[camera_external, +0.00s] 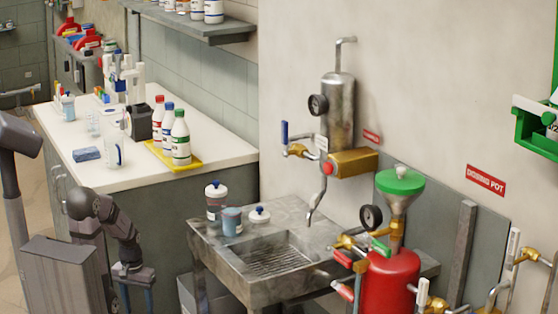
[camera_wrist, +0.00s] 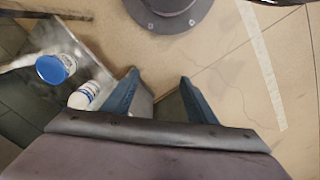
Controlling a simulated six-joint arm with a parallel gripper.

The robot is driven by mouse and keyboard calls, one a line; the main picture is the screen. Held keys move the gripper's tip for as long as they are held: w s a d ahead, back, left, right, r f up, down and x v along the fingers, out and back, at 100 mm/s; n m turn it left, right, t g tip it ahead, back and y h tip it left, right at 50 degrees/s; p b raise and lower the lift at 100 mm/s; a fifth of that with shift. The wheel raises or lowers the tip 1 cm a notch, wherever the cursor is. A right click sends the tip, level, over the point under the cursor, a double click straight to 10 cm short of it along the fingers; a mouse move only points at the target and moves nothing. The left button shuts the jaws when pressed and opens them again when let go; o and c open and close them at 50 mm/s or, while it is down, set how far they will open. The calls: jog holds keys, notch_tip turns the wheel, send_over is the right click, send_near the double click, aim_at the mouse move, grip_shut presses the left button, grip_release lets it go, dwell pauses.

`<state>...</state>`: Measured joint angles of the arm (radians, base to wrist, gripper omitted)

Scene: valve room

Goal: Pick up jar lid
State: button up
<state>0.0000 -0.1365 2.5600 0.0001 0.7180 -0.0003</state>
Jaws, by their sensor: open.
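A white jar lid (camera_external: 259,216) with a blue knob lies on the grey sink bench, left of the basin's back corner. A jar (camera_external: 215,204) with a similar white, blue-knobbed top stands to its left, and a blue cup (camera_external: 231,222) stands just in front. My gripper (camera_external: 137,297) is low at the left, clear of the bench, fingers pointing down. In the wrist view its blue fingers (camera_wrist: 160,95) are apart with only floor between them. A blue round top (camera_wrist: 51,69) and a white container (camera_wrist: 84,96) show there at left; I cannot tell if either is the lid.
The metal sink (camera_external: 272,262) has a spout (camera_external: 316,200) hanging above it. A red tank (camera_external: 389,284) with a green funnel (camera_external: 400,182) stands to the right. The white counter (camera_external: 210,148) behind holds several bottles on a yellow tray (camera_external: 190,165).

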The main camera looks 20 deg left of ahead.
jog(key=o, duration=0.5)
